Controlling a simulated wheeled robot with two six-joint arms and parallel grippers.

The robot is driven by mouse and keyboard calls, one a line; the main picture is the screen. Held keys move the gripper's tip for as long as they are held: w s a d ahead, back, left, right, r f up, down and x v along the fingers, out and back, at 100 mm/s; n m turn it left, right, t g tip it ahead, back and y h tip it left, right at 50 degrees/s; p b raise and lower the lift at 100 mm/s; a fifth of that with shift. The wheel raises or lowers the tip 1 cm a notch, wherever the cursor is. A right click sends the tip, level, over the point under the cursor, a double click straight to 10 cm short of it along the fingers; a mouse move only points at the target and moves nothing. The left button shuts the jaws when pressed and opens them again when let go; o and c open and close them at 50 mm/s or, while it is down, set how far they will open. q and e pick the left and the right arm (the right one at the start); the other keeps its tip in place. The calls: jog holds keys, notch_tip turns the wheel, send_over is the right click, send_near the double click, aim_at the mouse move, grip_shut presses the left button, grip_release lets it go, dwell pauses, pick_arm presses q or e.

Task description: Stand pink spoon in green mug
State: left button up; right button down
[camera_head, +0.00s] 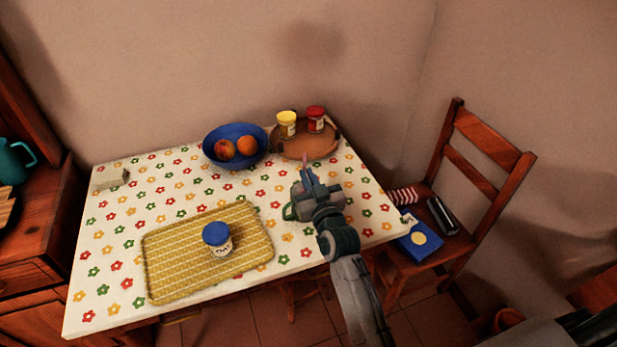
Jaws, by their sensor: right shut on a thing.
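My right gripper (308,178) is over the right part of the table and is shut on the pink spoon (305,159). Only a small pinkish piece of the spoon shows above the fingers; the rest is hidden by the gripper. The green mug (289,212) is mostly hidden behind the gripper and wrist; its handle shows at their left. I cannot tell whether the spoon's lower end is inside the mug or above it. My left gripper is not in view.
A yellow woven mat (165,265) holds a blue-lidded jar (218,240). A blue bowl (210,152) of fruit and a round brown tray (290,151) with two jars stand at the back. A chair (490,145) with items on its seat is at the right.

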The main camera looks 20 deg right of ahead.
jog(key=c, duration=1.5)
grip_release()
jog(key=s+f+b, duration=0.1)
jog(key=s+b, duration=0.2)
jog(key=s, duration=0.7)
jog(key=shift+s+d, duration=0.15)
jog(key=shift+s, duration=0.25)
